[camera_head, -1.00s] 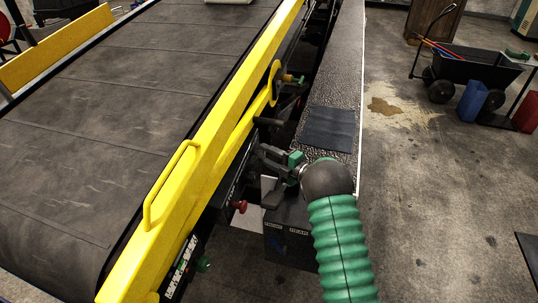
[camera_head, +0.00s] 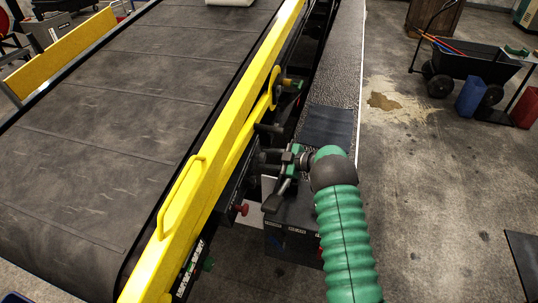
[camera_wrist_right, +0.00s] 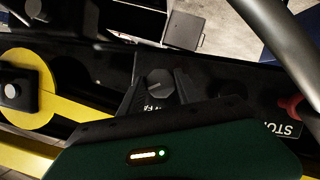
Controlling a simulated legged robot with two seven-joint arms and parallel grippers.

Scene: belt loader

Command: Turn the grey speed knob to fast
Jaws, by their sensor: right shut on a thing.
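The grey speed knob (camera_wrist_right: 158,82) shows in the right wrist view on the black side panel of the belt loader. It is round with a pale pointer line, and part of a white label shows beside it. The dark fingers of my right gripper (camera_wrist_right: 158,92) stand on either side of it, shut on it. In the head view my right gripper (camera_head: 268,160) reaches left to the loader's side, and the knob is hidden there. The exact pointer setting is hard to read. My left gripper is not in view.
A red stop button (camera_head: 242,209) sticks out of the panel below the gripper. The yellow rail (camera_head: 217,130) and its handle run along the black belt (camera_head: 110,120). A black cart (camera_head: 468,64) stands at the right on open floor.

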